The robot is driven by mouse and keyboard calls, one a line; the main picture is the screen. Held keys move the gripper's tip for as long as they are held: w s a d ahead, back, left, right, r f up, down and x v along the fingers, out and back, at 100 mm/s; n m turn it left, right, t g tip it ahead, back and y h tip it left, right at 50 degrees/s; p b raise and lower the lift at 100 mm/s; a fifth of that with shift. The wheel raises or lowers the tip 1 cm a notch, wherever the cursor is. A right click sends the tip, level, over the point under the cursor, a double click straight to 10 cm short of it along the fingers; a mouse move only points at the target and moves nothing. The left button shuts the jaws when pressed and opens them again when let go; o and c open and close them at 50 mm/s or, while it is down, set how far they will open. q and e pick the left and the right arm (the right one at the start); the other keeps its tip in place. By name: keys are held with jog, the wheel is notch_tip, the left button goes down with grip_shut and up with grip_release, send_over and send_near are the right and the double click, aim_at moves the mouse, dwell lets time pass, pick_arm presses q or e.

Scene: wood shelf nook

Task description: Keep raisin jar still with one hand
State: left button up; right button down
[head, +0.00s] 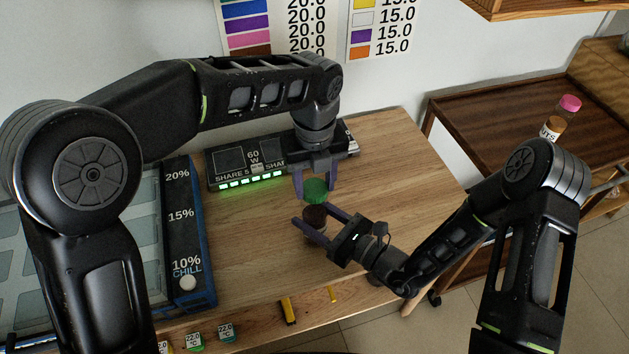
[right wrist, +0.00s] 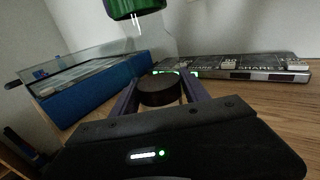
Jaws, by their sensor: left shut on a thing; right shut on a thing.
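My left gripper (head: 316,186) reaches down from above and is shut on the green lid. My right gripper (head: 313,214) comes in low from the right, its purple fingers shut on the jar body, one on each side. The dark jar body shows between these fingers in the right wrist view (right wrist: 158,92). I cannot tell whether lid and jar touch.
A black panel with green lights (head: 252,182) stands behind the jar. A blue-edged glass-topped case (head: 197,245) is at left. A dark cart (head: 488,140) at right holds a pink-lidded jar (head: 554,128). The table (head: 400,160) is clear right of the jar.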

pick_arm(q)
jog(key=shift+f, duration=0.55)
dwell(0.4)
jog(key=m, duration=0.9)
jog(key=shift+f, duration=0.1)
jog(key=shift+s+f+m, duration=0.15)
jog(key=shift+f+m, duration=0.1)
jog(key=shift+m, duration=1.75)
jog(key=shift+r+m, duration=0.25)
jog(key=shift+m, duration=0.05)
